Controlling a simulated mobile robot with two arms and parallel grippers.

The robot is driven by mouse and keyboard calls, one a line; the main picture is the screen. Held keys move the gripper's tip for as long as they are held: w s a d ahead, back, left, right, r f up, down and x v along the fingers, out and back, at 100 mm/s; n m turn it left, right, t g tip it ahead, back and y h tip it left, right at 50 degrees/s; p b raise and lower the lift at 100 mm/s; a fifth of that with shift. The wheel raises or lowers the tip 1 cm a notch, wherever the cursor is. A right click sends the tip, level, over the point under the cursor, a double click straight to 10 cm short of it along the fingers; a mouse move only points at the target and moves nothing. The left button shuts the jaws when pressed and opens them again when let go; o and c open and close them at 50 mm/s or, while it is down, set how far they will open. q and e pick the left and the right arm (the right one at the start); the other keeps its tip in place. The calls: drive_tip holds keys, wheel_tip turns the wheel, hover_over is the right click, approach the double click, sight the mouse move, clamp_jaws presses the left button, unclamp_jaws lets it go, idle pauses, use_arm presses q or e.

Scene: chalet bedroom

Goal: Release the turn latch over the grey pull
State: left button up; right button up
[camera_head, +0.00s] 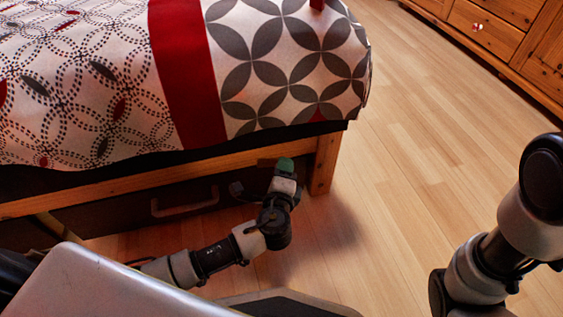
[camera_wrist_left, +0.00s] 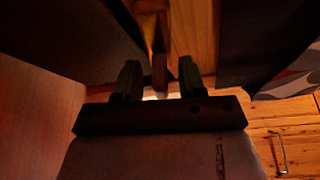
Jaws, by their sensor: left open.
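The grey pull (camera_head: 185,203) is a bar handle on the front of a dark drawer (camera_head: 120,210) under the bed. My left gripper (camera_head: 284,168) is at the bed frame's lower rail, right of the pull and near the corner leg. In the left wrist view my left gripper (camera_wrist_left: 160,84) is open, its two fingers apart. A narrow brown wooden piece (camera_wrist_left: 159,70) shows between and beyond the fingertips. It may be the turn latch; contact with the fingers cannot be told. In the head view the latch is not clearly seen, with the gripper in front of that spot.
The bed (camera_head: 90,70) with its patterned cover overhangs the rail (camera_head: 130,183). A wooden bed leg (camera_head: 324,163) stands close to the right of my left gripper. A wooden cabinet (camera_head: 500,40) is at the upper right. The floor (camera_head: 420,150) between is clear.

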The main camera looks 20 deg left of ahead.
use_arm(q)
drive_tip(key=c, duration=0.7)
drive_tip(key=shift+d+r+n+t+b, duration=0.15)
drive_tip(key=shift+n+t+b, duration=0.25)
drive_tip(key=shift+n+b, duration=0.4)
drive_tip(key=shift+c, duration=0.2)
drive_tip(key=shift+r+n+b, duration=0.15)
drive_tip(key=shift+n+b, duration=0.2)
drive_tip(key=shift+n, duration=0.05)
drive_tip(key=shift+r+n, duration=0.3)
drive_tip(key=shift+r, duration=0.05)
drive_tip(key=o, duration=0.7)
drive_tip(key=shift+o, duration=0.2)
